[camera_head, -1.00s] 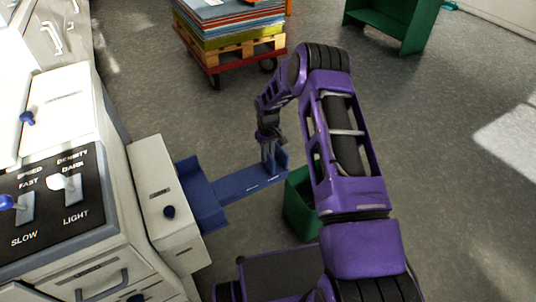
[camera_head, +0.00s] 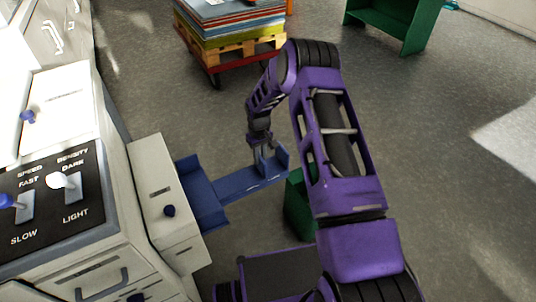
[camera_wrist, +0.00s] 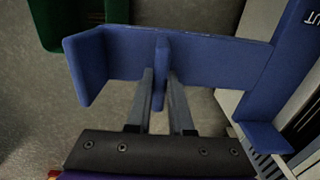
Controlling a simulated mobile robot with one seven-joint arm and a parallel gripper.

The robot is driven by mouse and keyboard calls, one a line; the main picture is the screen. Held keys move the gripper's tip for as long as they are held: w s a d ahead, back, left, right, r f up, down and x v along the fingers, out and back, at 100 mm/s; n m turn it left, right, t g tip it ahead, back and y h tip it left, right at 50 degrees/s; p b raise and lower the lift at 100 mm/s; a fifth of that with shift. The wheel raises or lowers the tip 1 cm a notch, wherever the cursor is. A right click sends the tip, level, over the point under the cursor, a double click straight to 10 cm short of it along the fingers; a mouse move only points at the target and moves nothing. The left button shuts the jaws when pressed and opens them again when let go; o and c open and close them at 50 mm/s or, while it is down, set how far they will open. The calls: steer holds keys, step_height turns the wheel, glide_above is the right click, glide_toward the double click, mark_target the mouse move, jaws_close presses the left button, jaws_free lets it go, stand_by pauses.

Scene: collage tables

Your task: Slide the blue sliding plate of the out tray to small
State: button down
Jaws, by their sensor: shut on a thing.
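The blue out tray (camera_head: 203,198) sticks out from the white machine, with a long narrow arm ending in an upright end wall (camera_head: 283,157). It also shows in the wrist view (camera_wrist: 225,58). In the wrist view the blue sliding plate (camera_wrist: 161,62) stands upright on the narrow arm, apart from the end wall on its left. My gripper (camera_wrist: 161,80) is shut on this plate, one finger on each side. In the head view my gripper (camera_head: 264,157) is low over the tray's outer part, and the plate there is mostly hidden. No size marking is readable.
The white machine (camera_head: 160,190) with knobs and levers stands on the left. A green bin (camera_head: 296,205) is below the tray's outer end, partly hidden by my arm. A loaded pallet cart (camera_head: 230,40) and a green shelf (camera_head: 395,25) stand farther back. Open floor lies between.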

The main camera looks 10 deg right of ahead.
steer(key=a, duration=0.1)
steer(key=s+a, duration=0.1)
steer(key=a, duration=0.3)
steer(key=shift+s+a, duration=0.15)
steer(key=shift+s, duration=0.2)
steer(key=c, duration=0.8)
jaws_free()
step_height(320, 180, up, 18)
steer(key=p, duration=0.1)
steer(key=shift+f+p, duration=0.25)
steer(key=shift+p, duration=0.15)
